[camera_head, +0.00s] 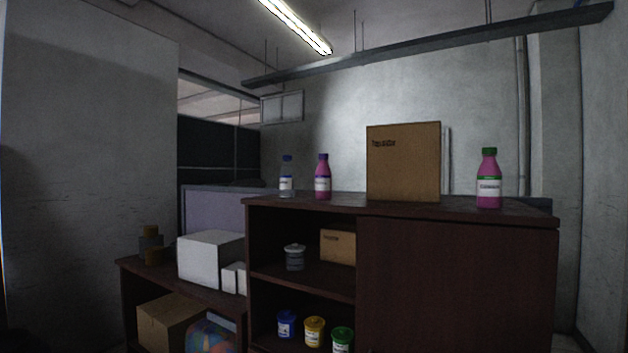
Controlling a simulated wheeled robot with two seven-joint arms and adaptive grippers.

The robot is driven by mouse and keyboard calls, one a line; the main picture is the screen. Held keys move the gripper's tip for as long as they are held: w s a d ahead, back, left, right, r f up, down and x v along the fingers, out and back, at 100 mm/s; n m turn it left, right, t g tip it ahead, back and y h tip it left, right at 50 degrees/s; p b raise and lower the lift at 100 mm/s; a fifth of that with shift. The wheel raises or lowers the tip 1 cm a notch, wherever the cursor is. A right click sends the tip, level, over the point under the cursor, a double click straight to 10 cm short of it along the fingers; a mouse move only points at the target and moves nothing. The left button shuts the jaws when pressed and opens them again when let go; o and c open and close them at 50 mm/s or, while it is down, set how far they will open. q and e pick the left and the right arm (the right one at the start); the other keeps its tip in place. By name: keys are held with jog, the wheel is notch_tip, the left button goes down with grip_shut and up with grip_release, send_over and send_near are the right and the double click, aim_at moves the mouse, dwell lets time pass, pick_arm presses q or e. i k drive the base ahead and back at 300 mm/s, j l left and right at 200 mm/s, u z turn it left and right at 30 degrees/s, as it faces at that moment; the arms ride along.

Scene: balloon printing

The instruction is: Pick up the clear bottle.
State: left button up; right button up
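The clear bottle (287,178) stands upright on the left end of the dark brown cabinet's top (330,201). It has a blue cap and a white label. A pink bottle with a purple cap (323,178) stands close to its right, with a small gap between them. Neither of my grippers is in the head view, so I cannot see where they are relative to the bottle.
A large cardboard box (403,162) and a pink bottle with a green cap (489,179) stand further right on the cabinet. Open shelves below hold a grey jar (295,257), a small box (338,247) and coloured tubs (315,331). White boxes (210,258) sit on a lower unit at left.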

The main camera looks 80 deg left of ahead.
aim_at(288, 175)
jog(key=l+u, duration=0.1)
jog(key=u, duration=0.4)
jog(key=k+u, duration=0.1)
jog(key=u, duration=0.35)
jog(key=l+u, duration=0.1)
jog(key=u, duration=0.4)
jog(key=k+u, duration=0.1)
jog(key=u, duration=0.4)
jog(key=k+u, duration=0.1)
jog(key=u, duration=0.85)
jog(key=i+l+u, duration=0.1)
jog(key=i+l, duration=0.25)
